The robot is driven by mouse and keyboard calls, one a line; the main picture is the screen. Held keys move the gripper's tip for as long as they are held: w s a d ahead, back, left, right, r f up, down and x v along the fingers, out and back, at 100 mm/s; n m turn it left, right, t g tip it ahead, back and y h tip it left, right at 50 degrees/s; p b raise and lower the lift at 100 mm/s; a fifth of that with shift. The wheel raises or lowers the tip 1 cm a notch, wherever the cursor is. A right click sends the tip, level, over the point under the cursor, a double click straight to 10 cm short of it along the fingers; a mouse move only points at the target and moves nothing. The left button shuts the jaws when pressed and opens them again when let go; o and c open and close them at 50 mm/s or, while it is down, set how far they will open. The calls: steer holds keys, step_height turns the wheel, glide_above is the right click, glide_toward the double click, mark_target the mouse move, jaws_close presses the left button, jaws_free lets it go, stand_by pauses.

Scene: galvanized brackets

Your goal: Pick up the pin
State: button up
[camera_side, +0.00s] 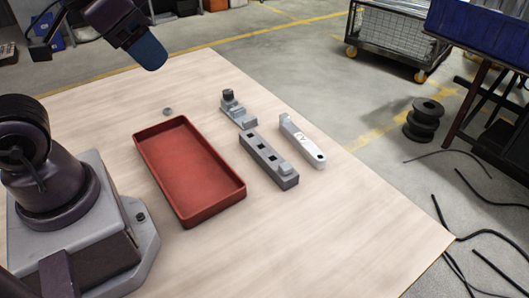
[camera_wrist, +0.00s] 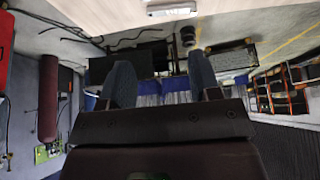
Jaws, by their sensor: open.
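A small grey round piece (camera_side: 167,111), which may be the pin, stands on the table just beyond the far end of the red tray. It is too small to tell its shape. My gripper (camera_side: 150,53) is high above the table's far left part, clear of everything. In the wrist view my gripper (camera_wrist: 163,85) shows two dark fingers spread apart with nothing between them. A pale bracket (camera_side: 301,140) with a hole at its near end lies on the table; a pale part (camera_wrist: 172,9) shows at the wrist view's top edge.
The red tray (camera_side: 178,205) is empty. Right of it stand a grey block with square holes (camera_side: 268,160) and a grey stepped fixture (camera_side: 238,112) with a black knob. The near part of the wooden table (camera_side: 330,235) is clear.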

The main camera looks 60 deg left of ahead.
steer(key=n+g+y, duration=0.5)
steer(key=n, duration=1.2)
glide_toward(285, 115)
steer(key=shift+w+a+f+h, duration=0.15)
steer(key=shift+w+a+f, duration=0.05)
steer(key=shift+a+f, duration=0.4)
steer(key=shift+w+a+f+h, duration=0.15)
steer(key=shift+a+f, duration=0.35)
steer(key=shift+a, duration=0.05)
steer(key=shift+s+d+x, duration=0.1)
steer(key=shift+d+x, duration=0.05)
steer(key=shift+x, duration=0.75)
steer(key=shift+s+d+x, duration=0.1)
steer(key=shift+d+x, duration=0.05)
steer(key=shift+x, duration=0.8)
steer(key=shift+s+d+x, duration=0.1)
steer(key=shift+s+x, duration=0.05)
steer(key=shift+x, duration=0.75)
steer(key=shift+f, duration=0.2)
